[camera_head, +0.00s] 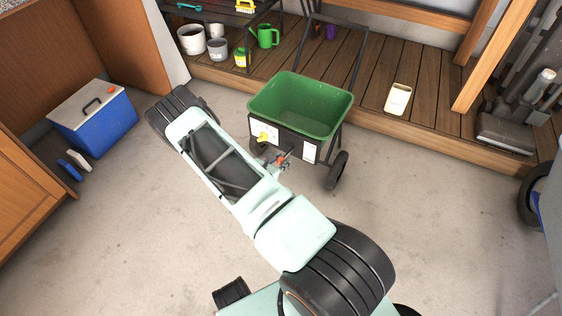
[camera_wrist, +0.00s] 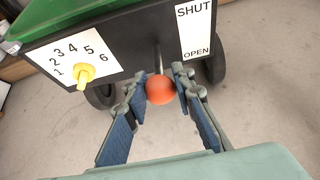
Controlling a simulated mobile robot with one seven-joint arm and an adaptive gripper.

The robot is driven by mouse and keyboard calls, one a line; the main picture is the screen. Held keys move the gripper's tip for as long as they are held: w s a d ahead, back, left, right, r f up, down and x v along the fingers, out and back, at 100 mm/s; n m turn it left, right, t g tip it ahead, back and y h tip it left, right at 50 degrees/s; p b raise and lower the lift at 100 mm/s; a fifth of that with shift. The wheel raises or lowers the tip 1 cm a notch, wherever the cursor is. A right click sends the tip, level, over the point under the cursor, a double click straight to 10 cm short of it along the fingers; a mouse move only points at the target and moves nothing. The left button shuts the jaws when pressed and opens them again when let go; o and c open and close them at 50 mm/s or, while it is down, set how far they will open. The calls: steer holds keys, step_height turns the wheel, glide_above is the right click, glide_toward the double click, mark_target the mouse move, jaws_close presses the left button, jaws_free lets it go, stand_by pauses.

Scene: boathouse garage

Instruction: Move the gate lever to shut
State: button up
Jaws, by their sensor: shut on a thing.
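The gate lever is a thin metal stem (camera_wrist: 157,58) ending in an orange ball knob (camera_wrist: 160,90), on the front of a green hopper spreader (camera_head: 300,104). My gripper (camera_wrist: 160,87) is shut on the knob, one fingertip touching each side. It also shows in the head view, in front of the hopper's dark panel. A white label (camera_wrist: 194,30) right of the stem reads SHUT at its top and OPEN at its bottom. In the wrist view the knob appears below the OPEN end. The slot of the lever is not clear.
A yellow dial (camera_wrist: 84,74) numbered 1 to 6 is left of the lever. The spreader's wheel (camera_head: 337,171) stands on bare concrete. A wooden deck (camera_head: 425,110) is behind it. A blue cooler (camera_head: 95,120) stands at left. The floor around the spreader is mostly clear.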

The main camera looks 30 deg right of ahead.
steer(key=shift+w+d+r, duration=0.1)
steer(key=shift+r, duration=0.4)
steer(key=shift+c, duration=0.2)
steer(key=shift+o, duration=0.2)
steer(key=shift+w+d+r+p, duration=0.1)
steer(key=shift+d+r+p, duration=0.05)
steer(key=shift+r+p, duration=0.25)
steer(key=shift+w+d+r+p, duration=0.15)
steer(key=shift+r+p, duration=0.1)
steer(key=shift+r, duration=0.15)
steer(key=shift+c, duration=0.2)
steer(key=o, duration=1.1)
steer(key=shift+f, duration=0.1)
steer(key=shift+s, duration=0.1)
steer(key=shift+a, duration=0.1)
steer(key=p+v, duration=0.4)
steer(key=v, duration=0.5)
steer(key=shift+s, duration=0.1)
